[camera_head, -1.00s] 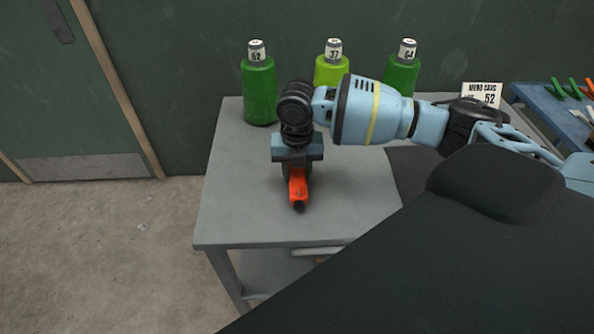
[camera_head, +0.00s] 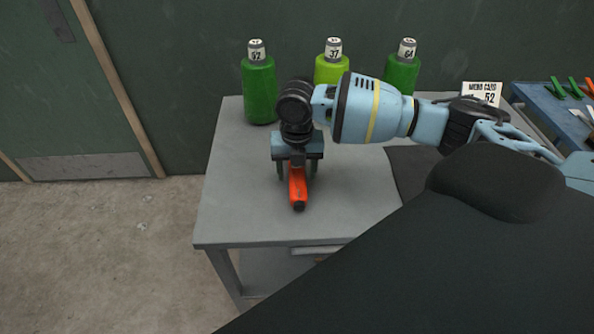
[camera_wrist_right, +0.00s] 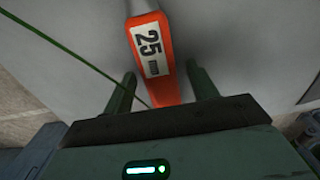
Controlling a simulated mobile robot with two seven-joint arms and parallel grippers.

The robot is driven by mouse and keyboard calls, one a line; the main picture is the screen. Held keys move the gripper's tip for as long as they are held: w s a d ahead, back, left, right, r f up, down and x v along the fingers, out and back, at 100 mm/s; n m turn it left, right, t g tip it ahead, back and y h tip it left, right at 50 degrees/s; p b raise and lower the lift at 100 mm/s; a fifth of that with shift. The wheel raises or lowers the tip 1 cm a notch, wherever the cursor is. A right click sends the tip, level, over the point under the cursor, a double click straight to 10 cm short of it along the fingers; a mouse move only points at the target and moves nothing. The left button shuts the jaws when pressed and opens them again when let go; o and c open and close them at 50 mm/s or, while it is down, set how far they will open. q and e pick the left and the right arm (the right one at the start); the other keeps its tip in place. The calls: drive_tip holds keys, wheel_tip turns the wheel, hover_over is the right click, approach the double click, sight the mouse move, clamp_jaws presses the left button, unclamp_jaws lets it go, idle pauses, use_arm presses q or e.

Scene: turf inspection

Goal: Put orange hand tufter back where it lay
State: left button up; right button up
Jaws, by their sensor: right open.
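The orange hand tufter (camera_head: 298,188) lies on the grey table (camera_head: 240,215), left of the dark mat, with its dark end toward the front edge. In the right wrist view the tufter (camera_wrist_right: 151,50) shows a white "25 mm" label. My right gripper (camera_head: 297,178) is over it, pointing down. Its two fingers (camera_wrist_right: 162,88) stand apart on either side of the tufter, with gaps visible, so it is open. The tufter's rear part is hidden under the gripper. My left gripper is not in view.
Green bottles numbered 52 (camera_head: 260,90), 37 (camera_head: 331,70) and 64 (camera_head: 402,76) stand along the back of the table. A card reading 52 (camera_head: 482,93) stands behind my right arm. A dark mat (camera_head: 408,165) lies at right. A blue surface (camera_head: 550,105) holds green and orange tools.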

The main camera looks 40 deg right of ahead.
sight(297, 171)
wheel_tip(297, 171, up, 12)
drive_tip(key=shift+f+p, duration=0.2)
drive_tip(key=shift+p, duration=0.1)
